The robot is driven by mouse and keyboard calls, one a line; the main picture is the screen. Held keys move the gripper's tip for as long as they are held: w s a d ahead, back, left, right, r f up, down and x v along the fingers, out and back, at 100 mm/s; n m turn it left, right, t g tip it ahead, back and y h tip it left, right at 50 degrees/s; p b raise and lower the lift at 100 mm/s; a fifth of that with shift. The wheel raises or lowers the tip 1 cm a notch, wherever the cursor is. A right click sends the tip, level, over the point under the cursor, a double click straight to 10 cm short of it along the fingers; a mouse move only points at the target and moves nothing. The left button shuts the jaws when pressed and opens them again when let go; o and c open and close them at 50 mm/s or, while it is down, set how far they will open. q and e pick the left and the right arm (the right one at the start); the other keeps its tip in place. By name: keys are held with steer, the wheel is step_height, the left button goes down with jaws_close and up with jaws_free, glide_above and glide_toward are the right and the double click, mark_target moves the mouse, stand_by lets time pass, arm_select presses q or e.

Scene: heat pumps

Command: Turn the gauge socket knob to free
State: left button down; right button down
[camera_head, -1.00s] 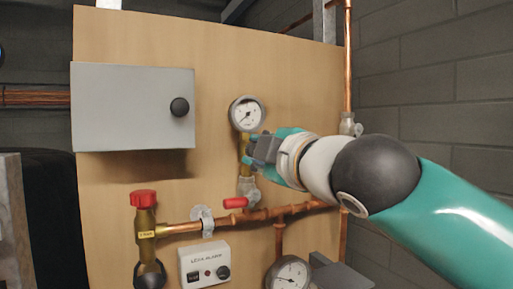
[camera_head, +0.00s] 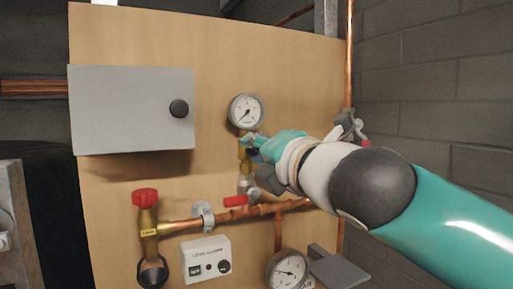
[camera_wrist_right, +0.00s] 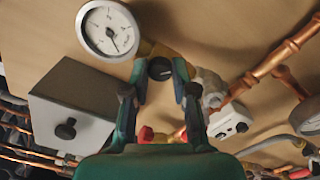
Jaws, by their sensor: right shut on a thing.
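The upper pressure gauge (camera_head: 246,112) sits on a brass socket (camera_head: 244,165) on the wooden panel. The gauge also shows in the right wrist view (camera_wrist_right: 107,30). The socket's dark round knob (camera_wrist_right: 160,69) lies between the two fingers of my right gripper (camera_wrist_right: 158,80). In the head view my right gripper (camera_head: 258,158) reaches in from the right, just below the gauge. It is shut on the knob and hides part of the socket. The knob's marking is too small to read. My left gripper is out of view.
A grey box with a black knob (camera_head: 131,110) is at upper left. Below are a red-capped valve (camera_head: 145,198), a red lever (camera_head: 235,201), copper pipe (camera_head: 284,208), a white alarm box (camera_head: 207,259) and a lower gauge (camera_head: 288,270). A brick wall is right.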

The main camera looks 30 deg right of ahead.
steer(key=n, duration=0.4)
steer(key=shift+w+a+f+n, duration=0.1)
steer(key=shift+f+n, duration=0.2)
steer(key=shift+f, duration=0.1)
steer(key=shift+n, duration=1.7)
steer(key=c, duration=0.9)
jaws_free()
steer(key=shift+c, duration=0.2)
steer(key=shift+r, duration=0.15)
